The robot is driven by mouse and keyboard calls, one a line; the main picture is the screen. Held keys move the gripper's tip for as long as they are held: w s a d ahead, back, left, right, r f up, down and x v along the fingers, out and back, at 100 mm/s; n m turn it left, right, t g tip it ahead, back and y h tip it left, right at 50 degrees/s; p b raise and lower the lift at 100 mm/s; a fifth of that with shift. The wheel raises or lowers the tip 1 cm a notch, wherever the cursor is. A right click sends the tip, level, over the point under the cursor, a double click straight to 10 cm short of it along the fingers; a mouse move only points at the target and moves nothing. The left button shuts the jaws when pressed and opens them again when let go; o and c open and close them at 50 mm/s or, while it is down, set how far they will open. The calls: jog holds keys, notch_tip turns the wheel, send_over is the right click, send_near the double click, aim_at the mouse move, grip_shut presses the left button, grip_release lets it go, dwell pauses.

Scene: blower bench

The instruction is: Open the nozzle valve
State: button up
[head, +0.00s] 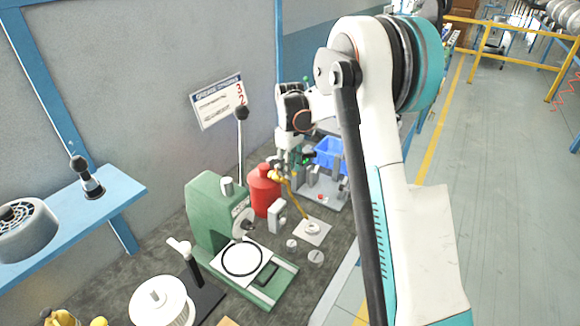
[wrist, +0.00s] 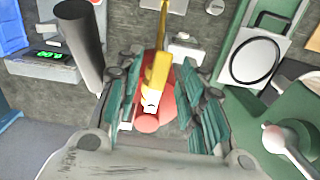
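A red canister (head: 265,192) stands on the bench beside the green press. A yellow nozzle or valve piece (head: 279,175) is at its top, and a yellow tube runs down from there to a small pale square plate. In the wrist view the yellow piece (wrist: 156,72) runs between my gripper's fingers, above the red canister (wrist: 168,118). A small white part shows at its near end. My gripper (wrist: 160,105) is open, with its teal-padded fingers on either side and gaps to the yellow piece. In the head view my gripper (head: 286,162) is just above the canister. Whether the valve is open cannot be told.
A green press (head: 208,215) with an upright lever stands left of the canister. A blue bin (head: 329,152) and a grey device with a green display (wrist: 45,53) are beyond it. A dark cylinder (wrist: 80,42) stands close beside my gripper. Small discs lie on the bench.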

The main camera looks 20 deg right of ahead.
notch_tip(320, 180, up, 12)
dwell(0.7)
dwell(0.4)
jog(key=s+a+r+m+t+b, duration=0.2)
jog(key=s+a, duration=0.2)
jog(key=s, duration=0.5)
jog(key=s+a+r+m+t+b, duration=0.1)
jog(key=s+a+r+t+b, duration=0.2)
jog(key=s, duration=0.6)
jog(key=s+a+f+m+t+b, duration=0.1)
jog(key=s+a+f, duration=0.1)
jog(key=s+f, duration=0.3)
jog(key=s+a+f+m+t+b, duration=0.1)
jog(key=s+f, duration=0.4)
jog(key=s, duration=0.6)
jog(key=shift+a+m+b, duration=0.4)
jog(key=shift+a+m, duration=0.2)
jog(key=shift+a, duration=0.4)
